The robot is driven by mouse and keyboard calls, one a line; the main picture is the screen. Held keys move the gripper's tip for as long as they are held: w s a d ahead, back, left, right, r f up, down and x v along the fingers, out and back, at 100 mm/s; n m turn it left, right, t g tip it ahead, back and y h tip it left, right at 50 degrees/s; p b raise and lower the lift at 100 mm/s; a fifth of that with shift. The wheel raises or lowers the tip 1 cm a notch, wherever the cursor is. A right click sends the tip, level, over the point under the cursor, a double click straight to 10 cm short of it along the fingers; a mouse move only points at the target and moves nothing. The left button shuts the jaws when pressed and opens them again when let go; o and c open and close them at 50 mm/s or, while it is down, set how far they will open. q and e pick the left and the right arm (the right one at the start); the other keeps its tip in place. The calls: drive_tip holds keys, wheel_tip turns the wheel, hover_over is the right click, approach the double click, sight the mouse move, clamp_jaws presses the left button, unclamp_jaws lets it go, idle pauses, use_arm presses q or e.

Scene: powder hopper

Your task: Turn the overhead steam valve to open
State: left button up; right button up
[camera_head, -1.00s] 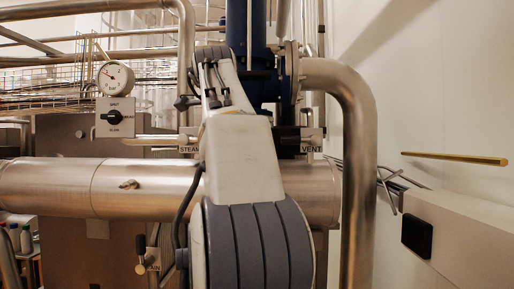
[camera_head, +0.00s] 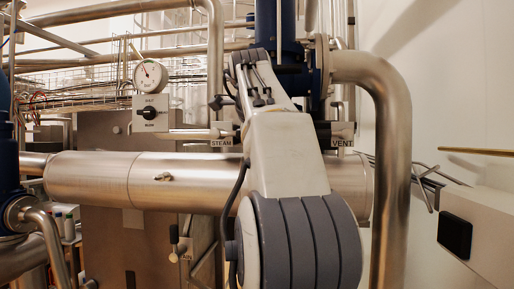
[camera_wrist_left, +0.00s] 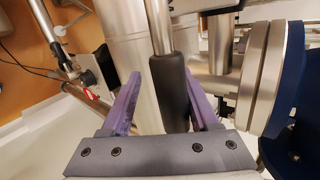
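A STEAM label (camera_head: 221,143) sits beside a horizontal metal rod (camera_head: 180,134) on the machine, and a VENT label (camera_head: 342,142) sits to its right beside a black part (camera_head: 322,130). My arm crosses the middle of the head view and hides what lies between the labels, including its own gripper. In the left wrist view, my left gripper (camera_wrist_left: 163,75) is open, with purple fingers either side of a black grip (camera_wrist_left: 174,95) on a metal rod. The grip lies close to the right finger; contact cannot be told. Which valve it belongs to is unclear. My right gripper is not in view.
A gauge (camera_head: 150,74) and a selector knob (camera_head: 150,113) are at the upper left. A large steel cylinder (camera_head: 100,183) runs across, and a bent steel pipe (camera_head: 392,150) stands at the right. A blue flanged body (camera_wrist_left: 292,90) is right of my left gripper.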

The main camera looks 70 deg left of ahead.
use_arm(q)
drive_tip(key=shift+d+r, duration=0.15)
drive_tip(key=shift+r, duration=0.1)
drive_tip(key=p+v, duration=0.1)
drive_tip(key=v, duration=0.9)
drive_tip(key=shift+d+p, duration=0.2)
drive_tip(key=shift+p, duration=0.1)
drive_tip(key=shift+s, duration=0.1)
idle(0.3)
